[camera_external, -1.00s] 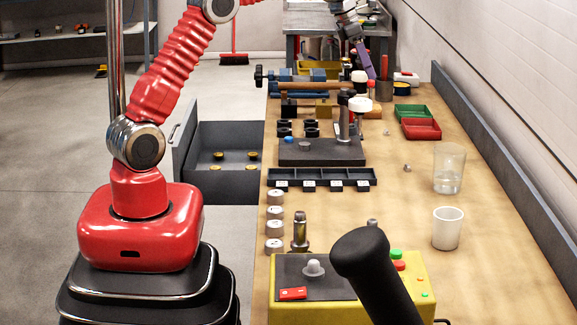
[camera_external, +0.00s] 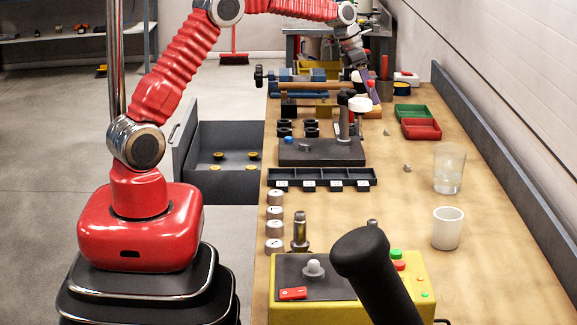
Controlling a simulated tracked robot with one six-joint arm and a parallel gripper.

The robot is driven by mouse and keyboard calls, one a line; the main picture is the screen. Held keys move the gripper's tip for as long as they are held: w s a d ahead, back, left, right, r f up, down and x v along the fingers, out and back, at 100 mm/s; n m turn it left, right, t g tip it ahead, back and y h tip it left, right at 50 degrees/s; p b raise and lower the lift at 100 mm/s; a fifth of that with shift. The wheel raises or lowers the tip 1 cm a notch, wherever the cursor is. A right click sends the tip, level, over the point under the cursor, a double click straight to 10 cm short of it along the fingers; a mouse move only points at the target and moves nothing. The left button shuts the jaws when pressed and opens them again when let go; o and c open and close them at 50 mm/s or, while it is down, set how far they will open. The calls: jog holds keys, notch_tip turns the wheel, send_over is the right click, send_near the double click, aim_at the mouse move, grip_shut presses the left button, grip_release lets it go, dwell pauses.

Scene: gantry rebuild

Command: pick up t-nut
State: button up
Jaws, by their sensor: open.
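My gripper (camera_external: 371,90) is at the far part of the bench, pointing down, with a purple finger showing behind the white-capped upright tool. By its look it is open, and nothing shows between its fingers. Its tip is partly hidden. A small grey metal piece (camera_external: 407,168) lies on bare wood right of the black tray, and another small grey piece (camera_external: 386,132) lies farther back, nearer my gripper. Either may be the t-nut; they are too small to tell.
The black fixture plate (camera_external: 318,158) with its upright tool stands in front of my gripper. Green (camera_external: 411,112) and red (camera_external: 421,134) bins are to its right. A glass (camera_external: 449,184) and a white cup (camera_external: 447,241) stand nearer. The bench middle right is clear.

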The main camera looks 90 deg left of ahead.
send_near(386, 130)
jog(key=shift+x, duration=1.3)
jog(key=shift+a, duration=0.15)
jog(key=shift+x, duration=2.55)
jog(key=shift+w, duration=0.1)
grip_shut()
